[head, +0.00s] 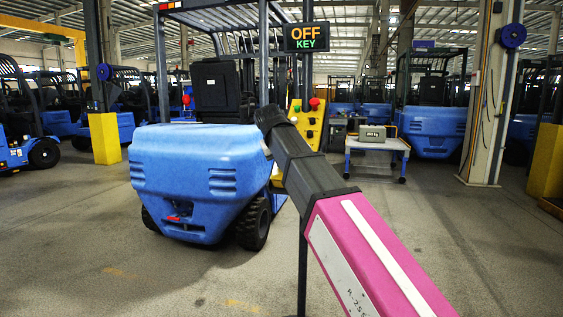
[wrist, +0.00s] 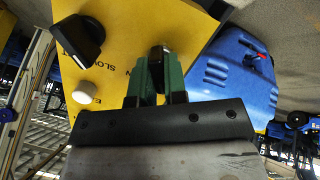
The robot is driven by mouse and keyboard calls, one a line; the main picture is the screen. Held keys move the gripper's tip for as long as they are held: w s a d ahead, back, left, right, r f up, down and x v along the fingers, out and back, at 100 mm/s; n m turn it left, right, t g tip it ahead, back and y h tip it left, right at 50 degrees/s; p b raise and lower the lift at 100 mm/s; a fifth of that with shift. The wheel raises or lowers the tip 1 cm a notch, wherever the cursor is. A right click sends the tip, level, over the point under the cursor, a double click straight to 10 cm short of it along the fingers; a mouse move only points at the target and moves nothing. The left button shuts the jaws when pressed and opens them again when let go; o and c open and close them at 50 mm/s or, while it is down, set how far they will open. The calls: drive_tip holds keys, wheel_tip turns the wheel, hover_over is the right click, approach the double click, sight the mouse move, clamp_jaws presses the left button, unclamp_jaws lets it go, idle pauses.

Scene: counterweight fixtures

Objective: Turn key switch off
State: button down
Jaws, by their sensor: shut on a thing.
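The yellow control panel (head: 308,124) stands on a dark post, partly hidden behind my arm in the head view. A lit sign above it (head: 307,38) reads "OFF KEY". In the wrist view the yellow panel (wrist: 128,62) fills the upper middle. My gripper (wrist: 159,72) has green fingers, shut around a small dark piece, which looks like the key switch (wrist: 159,52). Its turn angle is hard to read between the fingers. In the head view my arm hides the gripper and the key switch.
Left of the gripper on the panel are a black rotary knob (wrist: 80,38) and a pale button (wrist: 82,93). Red (head: 314,103) and green buttons show in the head view. A blue forklift (head: 195,175) stands left; a cart (head: 375,146) stands right. The right floor is clear.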

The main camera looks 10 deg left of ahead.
drive_tip(key=shift+n, duration=0.5)
drive_tip(key=c, duration=1.2)
unclamp_jaws()
drive_tip(key=shift+o, duration=0.2)
drive_tip(key=shift+r, duration=0.15)
drive_tip(key=v, duration=1)
drive_tip(key=shift+s+a+r, duration=0.15)
drive_tip(key=shift+s, duration=0.15)
